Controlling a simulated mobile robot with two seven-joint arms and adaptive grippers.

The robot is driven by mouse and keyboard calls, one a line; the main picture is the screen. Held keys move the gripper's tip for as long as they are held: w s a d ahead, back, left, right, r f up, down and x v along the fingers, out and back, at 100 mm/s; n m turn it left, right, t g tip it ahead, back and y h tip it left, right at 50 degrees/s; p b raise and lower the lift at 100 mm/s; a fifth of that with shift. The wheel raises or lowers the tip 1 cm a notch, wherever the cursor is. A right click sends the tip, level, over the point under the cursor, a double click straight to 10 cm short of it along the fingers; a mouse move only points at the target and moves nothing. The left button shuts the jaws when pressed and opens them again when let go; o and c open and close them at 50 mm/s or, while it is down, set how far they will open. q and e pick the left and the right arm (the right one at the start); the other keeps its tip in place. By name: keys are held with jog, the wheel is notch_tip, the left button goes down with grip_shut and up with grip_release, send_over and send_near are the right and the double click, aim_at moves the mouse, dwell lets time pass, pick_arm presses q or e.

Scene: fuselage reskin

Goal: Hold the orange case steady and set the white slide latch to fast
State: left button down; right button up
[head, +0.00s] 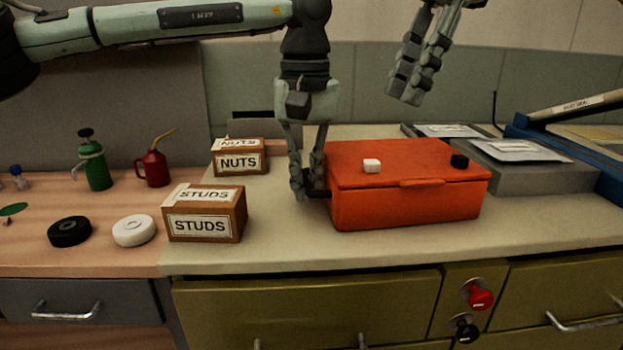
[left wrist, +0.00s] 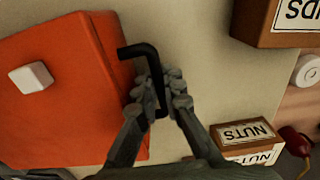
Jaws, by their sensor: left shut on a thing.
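The orange case (head: 400,205) stands shut on the bench. I cannot read any latch marking. My left gripper (head: 309,192) points down at the case's left end. In the left wrist view its fingers (left wrist: 162,95) are shut on a black bent handle (left wrist: 140,50) beside the orange case (left wrist: 60,90). The white latch (left wrist: 31,77) also shows there. My right gripper (head: 415,90) hangs above and behind the case, touching nothing; its opening is unclear.
Wooden boxes marked STUDS (head: 205,213) and NUTS (head: 240,158) stand left of the case. A grey case (head: 540,178) and a blue frame (head: 570,150) lie to the right. Bench top in front of the case (head: 350,248) is clear.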

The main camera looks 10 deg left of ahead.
aim_at(379, 171)
jog(key=w+d+y, duration=0.1)
jog(key=d, duration=0.2)
jog(key=w+d+f+g+y, duration=0.1)
jog(key=d+y, duration=0.1)
jog(key=d, duration=0.2)
jog(key=w+d+f+y, duration=0.1)
jog(key=w+d, duration=0.1)
jog(key=d, duration=0.1)
jog(key=shift+d+f+m+g+y, duration=0.2)
jog(key=shift+m+g+y, duration=0.1)
jog(key=shift+m+y, duration=0.1)
grip_shut()
jog(key=shift+r, duration=0.1)
jog(key=shift+s+a, duration=0.1)
jog(key=shift+a, duration=0.05)
jog(key=x, duration=1)
jog(key=shift+a, duration=0.1)
jog(key=shift+s+a, duration=0.25)
jog(key=shift+a, duration=0.35)
jog(key=shift+s+a, duration=0.25)
jog(key=shift+a, duration=0.3)
jog(key=shift+s+a, duration=0.2)
jog(key=shift+a, duration=0.35)
